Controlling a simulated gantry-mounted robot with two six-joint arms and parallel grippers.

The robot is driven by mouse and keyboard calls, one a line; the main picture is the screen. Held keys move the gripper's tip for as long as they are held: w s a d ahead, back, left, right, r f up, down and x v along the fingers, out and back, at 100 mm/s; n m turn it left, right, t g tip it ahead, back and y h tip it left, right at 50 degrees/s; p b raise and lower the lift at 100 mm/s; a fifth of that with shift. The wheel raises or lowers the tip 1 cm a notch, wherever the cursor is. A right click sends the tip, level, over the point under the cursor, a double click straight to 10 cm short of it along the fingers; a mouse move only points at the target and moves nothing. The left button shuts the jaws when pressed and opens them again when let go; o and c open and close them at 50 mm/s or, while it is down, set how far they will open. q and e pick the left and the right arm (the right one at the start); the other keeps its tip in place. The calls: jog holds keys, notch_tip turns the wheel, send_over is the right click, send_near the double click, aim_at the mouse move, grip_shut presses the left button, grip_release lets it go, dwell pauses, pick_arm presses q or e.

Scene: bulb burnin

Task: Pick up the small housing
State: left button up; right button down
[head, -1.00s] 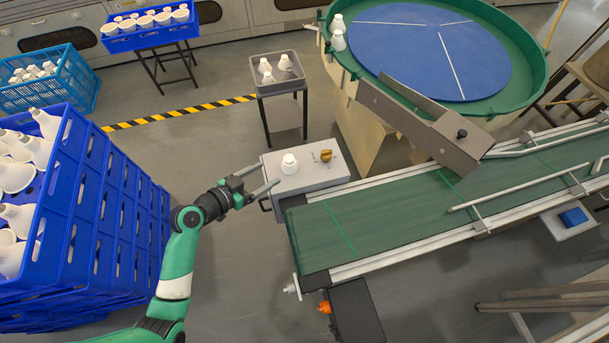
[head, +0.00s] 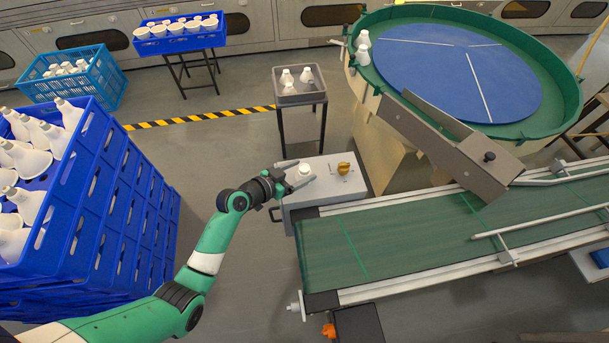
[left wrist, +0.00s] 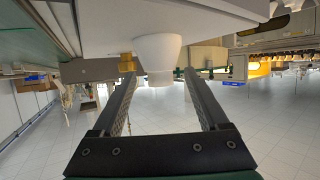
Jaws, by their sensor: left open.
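A small white housing (head: 304,169) stands on the grey box top (head: 325,188) beside a yellow knob (head: 343,168). My left gripper (head: 303,172) is open, level with the housing, with one finger on each side of it in the head view. In the left wrist view, which looks upside down, the white housing (left wrist: 158,56) shows between the tips of the open left gripper (left wrist: 158,74). Gaps show on both sides, and I cannot see either finger touching it. My right gripper is not in view.
A green conveyor (head: 400,235) runs right from the box. A grey tray (head: 300,96) with several white housings stands behind it. A round green feeder (head: 568,95) is at the back right. Stacked blue crates (head: 110,215) stand at the left. Grey floor lies between.

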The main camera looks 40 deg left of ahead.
aim_at(304, 168)
pick_arm(q)
jog(key=shift+x, duration=0.85)
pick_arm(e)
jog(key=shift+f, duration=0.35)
pick_arm(q)
grip_shut()
jog(key=shift+r, duration=0.1)
